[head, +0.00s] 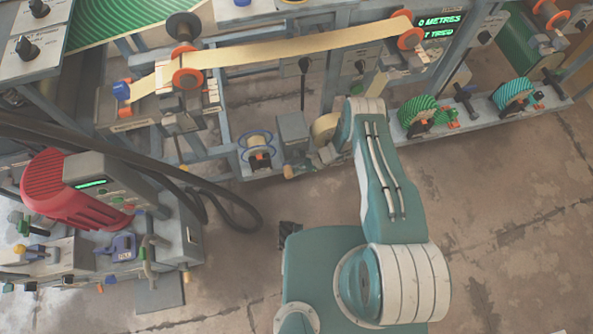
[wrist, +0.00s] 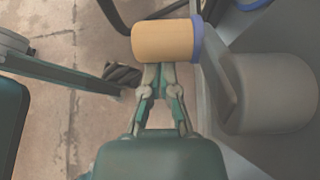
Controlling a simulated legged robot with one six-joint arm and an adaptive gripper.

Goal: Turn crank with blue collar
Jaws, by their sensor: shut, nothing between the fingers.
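The wooden crank handle (wrist: 163,41) is a tan cylinder lying crosswise at the top of the wrist view. A blue collar (wrist: 196,40) rings its right end, beside grey machine parts. My gripper (wrist: 157,69) is shut and empty, with its fingertips at the handle's lower edge in the picture. I cannot tell whether they touch it. In the head view the gripper cannot be made out clearly near the low part of the frame, and the collar cannot be picked out there.
A large grey rounded part (wrist: 272,92) is close on the right of the wrist view. The head view shows the machine frame with a tan strip (head: 300,50) over rollers, a red-topped unit (head: 70,190) at left with black hoses, and open floor (head: 500,230) at right.

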